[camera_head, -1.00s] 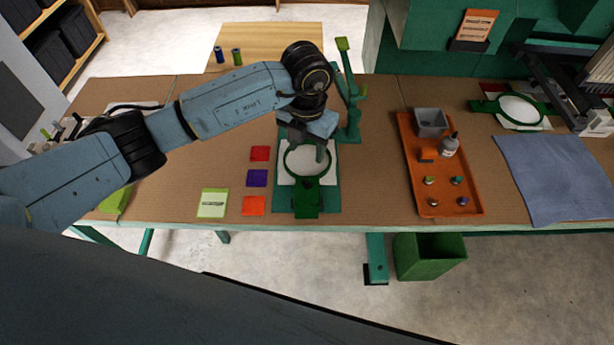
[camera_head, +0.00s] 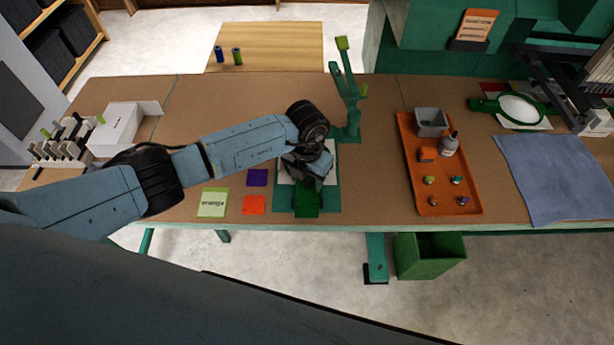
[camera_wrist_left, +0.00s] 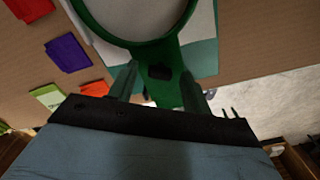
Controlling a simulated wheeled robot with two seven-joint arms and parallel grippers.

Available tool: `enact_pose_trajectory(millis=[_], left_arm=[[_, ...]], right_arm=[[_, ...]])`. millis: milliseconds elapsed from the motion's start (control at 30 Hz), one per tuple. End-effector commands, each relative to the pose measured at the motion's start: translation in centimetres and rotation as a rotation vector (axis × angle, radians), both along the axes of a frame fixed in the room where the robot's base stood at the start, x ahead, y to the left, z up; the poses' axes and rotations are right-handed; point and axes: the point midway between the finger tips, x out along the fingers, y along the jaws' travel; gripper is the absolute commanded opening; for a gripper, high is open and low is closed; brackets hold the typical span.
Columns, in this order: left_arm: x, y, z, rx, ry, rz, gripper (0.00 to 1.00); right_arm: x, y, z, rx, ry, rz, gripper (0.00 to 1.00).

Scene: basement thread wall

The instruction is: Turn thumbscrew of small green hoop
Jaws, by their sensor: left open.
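The small green hoop holds pale cloth and lies on a green mat (camera_head: 331,200) near the table's front edge. My left wrist hides most of its ring in the head view; its green clamp block (camera_head: 307,199) shows below the wrist. In the left wrist view the hoop's ring (camera_wrist_left: 140,38) crosses the top, and a dark part, perhaps the thumbscrew (camera_wrist_left: 159,72), shows on its green neck. My left gripper (camera_wrist_left: 158,76) is open, with one finger on each side of the neck. I cannot tell whether the fingers touch it. My right gripper is out of view.
Coloured cloth squares (camera_head: 257,177) lie left of the mat. A green stand (camera_head: 350,100) rises behind it. An orange tray (camera_head: 473,202) with a grey cup and small parts lies to the right, near a larger green hoop (camera_head: 541,103) and blue cloth (camera_head: 546,175).

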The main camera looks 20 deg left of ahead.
Motion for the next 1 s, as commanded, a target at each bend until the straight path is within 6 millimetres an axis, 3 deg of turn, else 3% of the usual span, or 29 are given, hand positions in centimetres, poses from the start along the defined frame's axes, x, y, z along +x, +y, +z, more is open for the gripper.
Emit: enact_pose_trajectory(millis=[33,400,733,1000], left_arm=[[0.0,0.0,0.0,0.000,0.000,0.000,0.49],[0.0,0.0,0.0,0.000,0.000,0.000,0.04],[0.0,0.0,0.0,0.001,-0.001,-0.059,0.04],[0.1,0.0,-0.1,0.002,-0.002,-0.245,0.04]], right_arm=[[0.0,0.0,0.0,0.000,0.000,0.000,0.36],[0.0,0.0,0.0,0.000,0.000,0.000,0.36],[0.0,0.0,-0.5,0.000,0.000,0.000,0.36],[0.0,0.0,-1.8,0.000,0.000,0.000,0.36]])
